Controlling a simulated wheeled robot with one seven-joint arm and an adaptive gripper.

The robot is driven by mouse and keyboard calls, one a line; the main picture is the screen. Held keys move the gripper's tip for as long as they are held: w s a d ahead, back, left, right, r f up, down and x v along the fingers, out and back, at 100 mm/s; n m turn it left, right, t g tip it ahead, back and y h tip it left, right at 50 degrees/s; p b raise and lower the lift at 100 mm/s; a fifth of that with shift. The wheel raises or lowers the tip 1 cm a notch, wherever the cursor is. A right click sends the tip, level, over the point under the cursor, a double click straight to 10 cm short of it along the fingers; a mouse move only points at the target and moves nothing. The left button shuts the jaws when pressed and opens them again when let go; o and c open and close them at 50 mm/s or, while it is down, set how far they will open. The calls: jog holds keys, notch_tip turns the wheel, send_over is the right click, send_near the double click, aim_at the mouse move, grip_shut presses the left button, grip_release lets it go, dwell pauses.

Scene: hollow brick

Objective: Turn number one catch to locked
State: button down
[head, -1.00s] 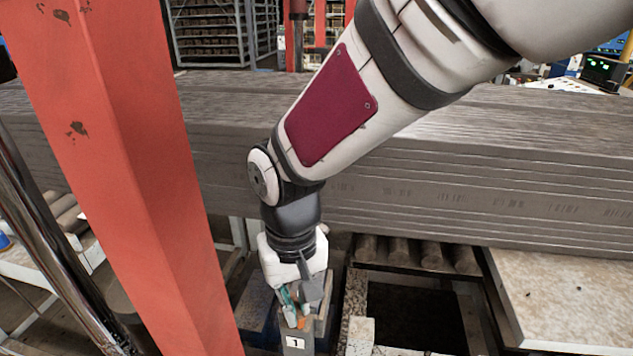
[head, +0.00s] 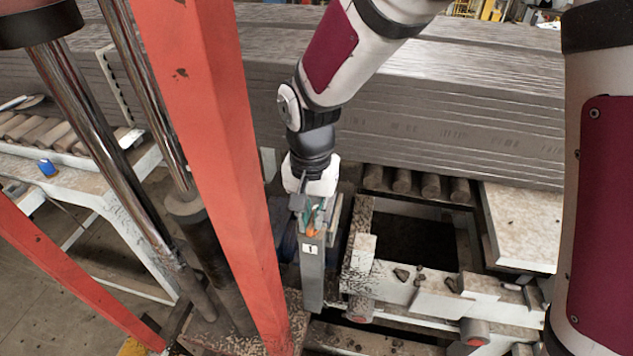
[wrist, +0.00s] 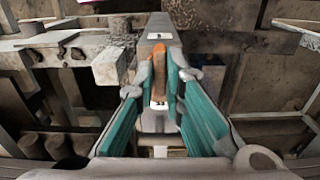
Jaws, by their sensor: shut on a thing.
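The number one catch is an orange lever (wrist: 158,82) on a grey post (head: 312,285). The post carries a white plate marked 1 (head: 309,248). The orange part (head: 312,232) also shows small in the head view, just above the plate. My gripper (wrist: 160,78) is shut on the orange lever, with teal-sided fingers on both sides of it. In the wrist view the lever lies lengthwise between the fingers, pointing towards the plate. In the head view my gripper (head: 311,218) points down at the post top and partly hides the catch. Any locked marking is unreadable.
A red upright (head: 210,170) stands close left of the post. A pale frame with rubble (head: 430,285) and a dark opening lies to the right. A long stack of grey slabs (head: 440,110) runs behind my arm, above rollers (head: 415,182).

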aim_at(312, 219)
dwell(0.3)
jog(key=c, duration=1.7)
grip_release()
jog(key=shift+r, duration=0.15)
notch_tip(312, 219, up, 12)
jog(key=shift+f, duration=0.1)
